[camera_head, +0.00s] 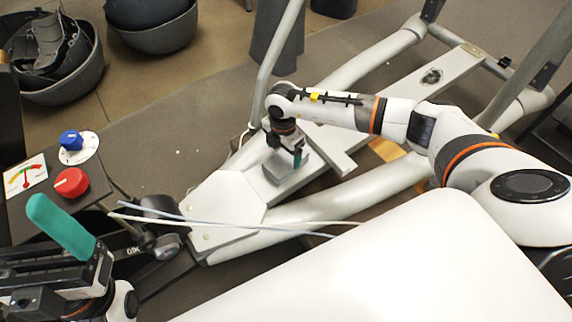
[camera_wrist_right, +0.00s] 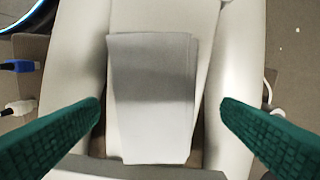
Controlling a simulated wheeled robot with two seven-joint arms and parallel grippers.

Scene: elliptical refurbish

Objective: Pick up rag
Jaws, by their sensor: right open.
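The rag (camera_wrist_right: 152,90) is a folded grey cloth, darker at its far part and lighter near. It lies flat on a white beam of the elliptical machine. In the head view the rag (camera_head: 283,169) shows as a small grey patch under my right gripper (camera_head: 298,157). In the right wrist view my right gripper (camera_wrist_right: 160,104) is open, its green fingers on either side of the rag with gaps between. Nothing is between the fingertips; the height above the rag is hard to judge. My left gripper (camera_head: 62,228) is at the lower left, with one green finger showing, away from the rag.
The elliptical's white frame (camera_head: 330,212) spreads around the rag, with an upright pole (camera_head: 276,62) close behind my right wrist. Thin cables (camera_head: 230,224) cross in front. A dark panel with a red knob (camera_head: 71,182) and blue knob (camera_head: 71,140) stands left. Grey bins (camera_head: 62,92) stand at the back left.

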